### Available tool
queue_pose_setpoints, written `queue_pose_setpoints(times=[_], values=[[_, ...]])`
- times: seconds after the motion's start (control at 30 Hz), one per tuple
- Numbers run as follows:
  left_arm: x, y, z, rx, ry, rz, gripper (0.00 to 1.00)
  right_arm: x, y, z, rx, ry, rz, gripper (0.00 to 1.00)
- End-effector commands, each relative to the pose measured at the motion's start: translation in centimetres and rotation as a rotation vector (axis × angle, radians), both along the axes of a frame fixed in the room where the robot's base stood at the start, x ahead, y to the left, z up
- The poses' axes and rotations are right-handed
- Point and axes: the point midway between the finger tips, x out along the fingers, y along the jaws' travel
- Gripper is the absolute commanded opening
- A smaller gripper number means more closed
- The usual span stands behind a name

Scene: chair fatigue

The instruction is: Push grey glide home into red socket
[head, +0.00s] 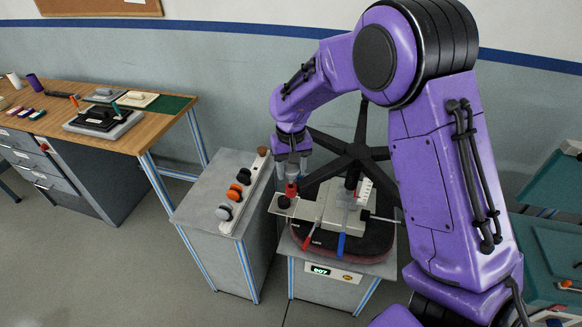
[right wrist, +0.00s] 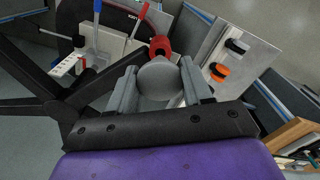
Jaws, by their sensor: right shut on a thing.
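My right gripper (head: 291,164) points down over the left end of the test fixture. In the right wrist view its fingers (right wrist: 158,88) are shut on the grey glide (right wrist: 160,76), a rounded grey piece. The red socket (head: 291,188) is just below the fingers in the head view. In the right wrist view the red socket (right wrist: 160,45) shows just beyond the glide and is partly hidden by it. I cannot tell whether glide and socket touch. My left gripper is not in view.
An upturned chair with a black star base (head: 350,152) stands close right of the gripper. Near it are a fixture with a red lever (head: 313,232) and a blue lever (head: 341,243). A grey cabinet with orange and black knobs (head: 235,192) stands left. A wooden bench (head: 160,92) is farther left.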

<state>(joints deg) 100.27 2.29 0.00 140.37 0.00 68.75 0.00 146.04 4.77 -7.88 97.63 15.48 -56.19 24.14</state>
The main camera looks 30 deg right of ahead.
Motion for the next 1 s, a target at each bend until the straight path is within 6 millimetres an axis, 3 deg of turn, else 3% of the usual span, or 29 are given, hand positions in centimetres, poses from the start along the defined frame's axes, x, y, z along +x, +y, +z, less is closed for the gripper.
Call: queue_pose_setpoints(times=[1.0], values=[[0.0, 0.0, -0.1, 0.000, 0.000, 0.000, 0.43, 0.0, 0.0, -1.1, 0.000, 0.000, 0.005, 0.23]])
